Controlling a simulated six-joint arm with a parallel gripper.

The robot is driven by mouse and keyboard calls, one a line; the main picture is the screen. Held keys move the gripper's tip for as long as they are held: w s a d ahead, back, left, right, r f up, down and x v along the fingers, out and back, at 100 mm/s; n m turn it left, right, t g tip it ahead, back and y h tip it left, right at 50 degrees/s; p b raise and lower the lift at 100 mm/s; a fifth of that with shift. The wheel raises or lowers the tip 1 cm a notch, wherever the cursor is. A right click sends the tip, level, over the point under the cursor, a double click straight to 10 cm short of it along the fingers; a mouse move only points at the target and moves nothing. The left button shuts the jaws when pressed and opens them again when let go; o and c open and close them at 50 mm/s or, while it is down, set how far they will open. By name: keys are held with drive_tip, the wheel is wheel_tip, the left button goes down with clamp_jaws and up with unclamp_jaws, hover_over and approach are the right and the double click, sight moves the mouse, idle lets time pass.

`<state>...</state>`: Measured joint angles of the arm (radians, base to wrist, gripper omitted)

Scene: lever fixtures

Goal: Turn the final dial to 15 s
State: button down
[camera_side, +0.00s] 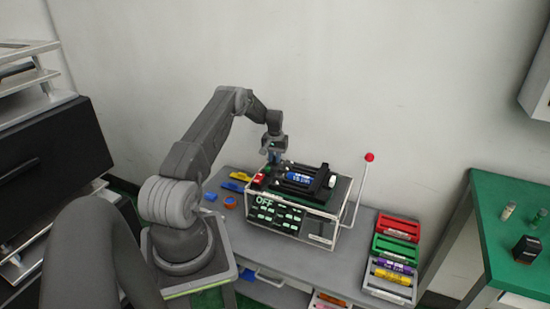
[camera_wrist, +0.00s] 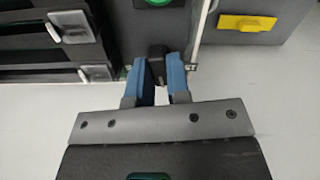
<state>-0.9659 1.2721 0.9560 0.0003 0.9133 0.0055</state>
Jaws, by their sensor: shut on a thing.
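The machine (camera_side: 300,212) is a box with a dark front panel reading OFF and rows of green labels. My gripper (camera_side: 274,158) points down at its back left corner. In the wrist view, the blue fingers of my gripper (camera_wrist: 162,74) are shut on a small dark knob (camera_wrist: 157,51), which seems to be the dial. Its markings and setting cannot be read. A green round button (camera_wrist: 155,2) shows just beyond it, at the picture's top edge.
A lever with a red ball (camera_side: 369,157) rises at the machine's right. A blue-labelled cylinder (camera_side: 299,178) lies in the black frame on top. Yellow (camera_side: 240,176), blue and orange items lie left of the machine. Racks of coloured pieces (camera_side: 396,247) stand right.

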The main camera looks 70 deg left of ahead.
drive_tip(key=n, duration=0.5)
drive_tip(key=shift+n, duration=2.5)
drive_tip(key=c, duration=1.1)
unclamp_jaws()
drive_tip(key=shift+r, duration=0.1)
wheel_tip(320, 180, up, 14)
drive_tip(key=shift+f, duration=0.2)
